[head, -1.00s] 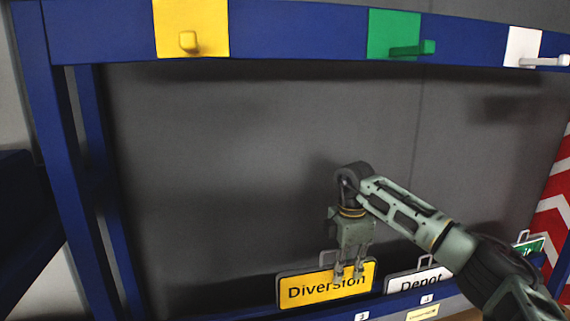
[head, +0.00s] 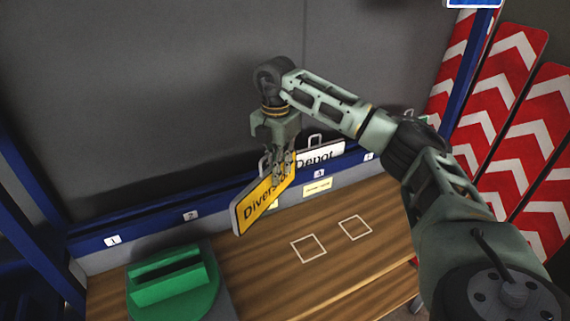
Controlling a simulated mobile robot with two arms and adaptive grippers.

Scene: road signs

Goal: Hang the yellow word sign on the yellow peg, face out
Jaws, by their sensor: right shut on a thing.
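The yellow word sign (head: 259,206), reading "Diversion" in black, is in the head view, tilted, with its left end lower. My right gripper (head: 284,172) is shut on it from above near its right end and covers some letters. The sign is in front of the blue slotted rail, above the wooden bench. The yellow peg is out of view now. My left gripper is not in view.
A white "Depot" sign (head: 325,156) stands behind at the rail (head: 150,225), which has numbered labels. A green slotted block (head: 170,285) sits on the bench (head: 270,270) at lower left. Two white squares mark clear bench. Red-and-white chevron boards (head: 500,90) stand at the right.

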